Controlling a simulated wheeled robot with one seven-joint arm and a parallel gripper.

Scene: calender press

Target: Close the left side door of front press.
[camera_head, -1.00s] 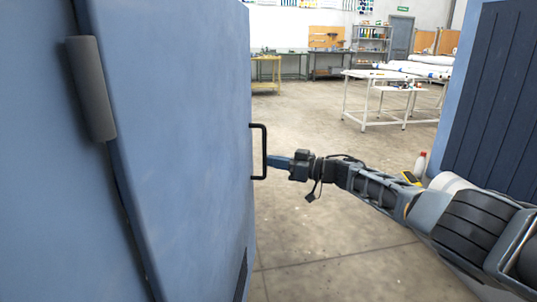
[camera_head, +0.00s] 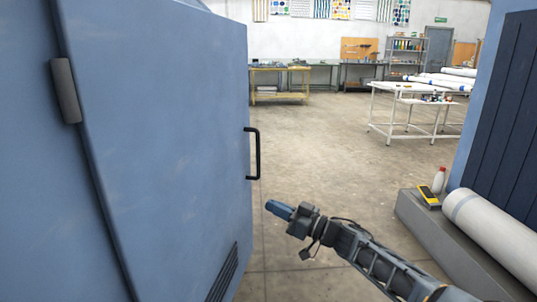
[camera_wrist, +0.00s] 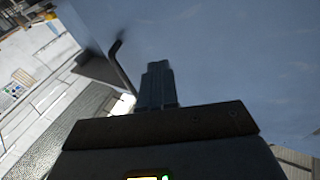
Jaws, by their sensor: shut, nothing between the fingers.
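The blue side door (camera_head: 175,130) fills the left of the head view, with a grey hinge (camera_head: 65,90) on its left side. It stands at an angle to the viewer. Its black bar handle (camera_head: 257,153) is on the right edge. My gripper (camera_head: 270,206) is below and slightly right of the handle, apart from it in the head view. The fingers look closed together and hold nothing. In the wrist view, my gripper (camera_wrist: 157,70) points at the blue surface (camera_wrist: 230,55), with the dark handle (camera_wrist: 121,68) just left of the fingers. Any contact cannot be told.
A grey ledge (camera_head: 440,235) at right bears a white roll (camera_head: 495,228), a yellow device (camera_head: 429,195) and a bottle (camera_head: 439,180). A dark ribbed panel (camera_head: 505,110) stands behind them. White tables (camera_head: 400,92) and a workbench stand far back. The middle floor (camera_head: 325,140) is clear.

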